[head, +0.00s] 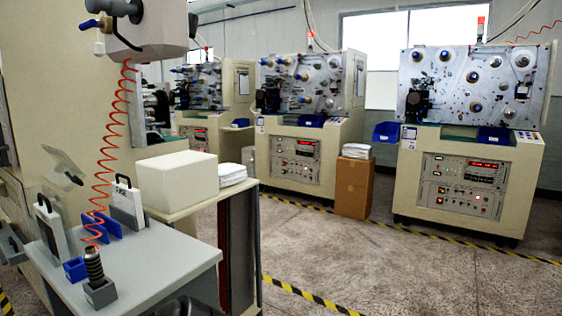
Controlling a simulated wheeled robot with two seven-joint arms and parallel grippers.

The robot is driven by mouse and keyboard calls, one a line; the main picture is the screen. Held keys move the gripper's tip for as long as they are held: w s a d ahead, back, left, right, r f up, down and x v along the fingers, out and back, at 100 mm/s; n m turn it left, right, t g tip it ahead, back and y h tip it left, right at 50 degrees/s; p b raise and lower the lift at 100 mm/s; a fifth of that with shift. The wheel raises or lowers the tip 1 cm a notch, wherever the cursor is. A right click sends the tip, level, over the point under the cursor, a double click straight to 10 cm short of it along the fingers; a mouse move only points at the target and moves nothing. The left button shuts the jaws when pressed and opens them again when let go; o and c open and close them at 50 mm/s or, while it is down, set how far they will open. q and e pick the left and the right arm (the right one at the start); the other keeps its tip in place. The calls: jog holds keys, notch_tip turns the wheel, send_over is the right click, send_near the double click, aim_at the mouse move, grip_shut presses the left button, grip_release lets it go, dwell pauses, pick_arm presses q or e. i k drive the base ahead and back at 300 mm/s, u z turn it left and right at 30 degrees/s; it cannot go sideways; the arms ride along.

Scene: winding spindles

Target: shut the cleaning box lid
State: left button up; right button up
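A plain cream-white box (177,182) stands on the ledge behind the grey table; it may be the cleaning box, but I cannot tell for sure. No separate lid or open gap shows on it. A tilted grey plate (62,168) sticks out from the machine at the left; I cannot tell whether it is a lid. Two white cases with black handles, one (48,226) nearer and one (127,205) farther, stand upright by the table. I make out neither of my grippers; a dark shape at the bottom edge is cut off and unclear.
The grey table (165,262) holds a dark spindle in a grey block (98,285) and blue holders (103,226). A red coiled hose hangs above it. White stacked cloths or papers (232,174) lie beside the box. Several winding machines (470,140) and a cardboard box (354,187) stand behind open floor.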

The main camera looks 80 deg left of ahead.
aim_at(57, 156)
jog(key=u, duration=1.5)
jog(key=i, duration=2.05)
jog(key=u, duration=3.6)
jog(key=i, duration=0.45)
jog(key=z, duration=0.05)
